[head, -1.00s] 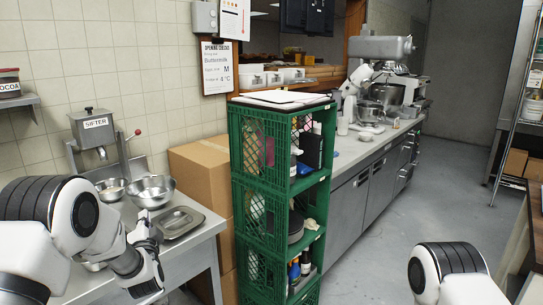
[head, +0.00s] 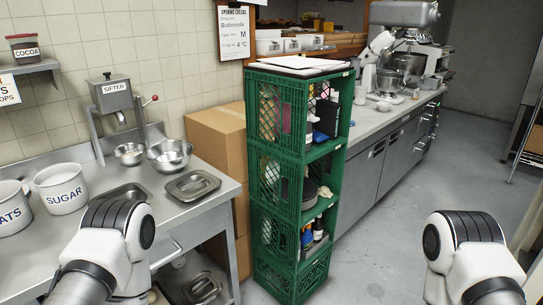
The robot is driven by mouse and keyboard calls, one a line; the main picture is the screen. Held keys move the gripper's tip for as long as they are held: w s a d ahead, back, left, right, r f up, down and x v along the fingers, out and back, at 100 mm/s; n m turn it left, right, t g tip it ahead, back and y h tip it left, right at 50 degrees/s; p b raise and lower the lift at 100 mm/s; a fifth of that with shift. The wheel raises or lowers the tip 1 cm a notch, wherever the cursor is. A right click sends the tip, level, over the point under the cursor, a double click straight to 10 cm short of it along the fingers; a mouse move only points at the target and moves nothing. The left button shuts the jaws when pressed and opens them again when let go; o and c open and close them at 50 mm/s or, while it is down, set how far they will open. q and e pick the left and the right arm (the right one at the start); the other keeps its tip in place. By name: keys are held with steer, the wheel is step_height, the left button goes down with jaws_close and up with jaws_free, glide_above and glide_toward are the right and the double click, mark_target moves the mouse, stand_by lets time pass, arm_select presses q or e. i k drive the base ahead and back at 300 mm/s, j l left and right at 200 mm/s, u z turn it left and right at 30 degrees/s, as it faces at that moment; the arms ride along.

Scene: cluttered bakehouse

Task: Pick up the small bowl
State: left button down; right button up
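A small metal bowl (head: 129,154) sits on the steel counter under the sifter (head: 110,95) at the left. A larger metal bowl (head: 170,154) stands just right of it, close beside it. My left arm comes in at the lower left, in front of the counter. Its gripper does not show. My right arm is at the lower right, and its gripper is out of the picture too. Nothing of mine touches either bowl in this view.
White sugar (head: 61,188) and oats (head: 12,207) pots stand left. Cardboard boxes (head: 215,150) and stacked green crates (head: 272,195) stand right of the counter.

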mark_target(129, 154)
steer(key=u, duration=1.05)
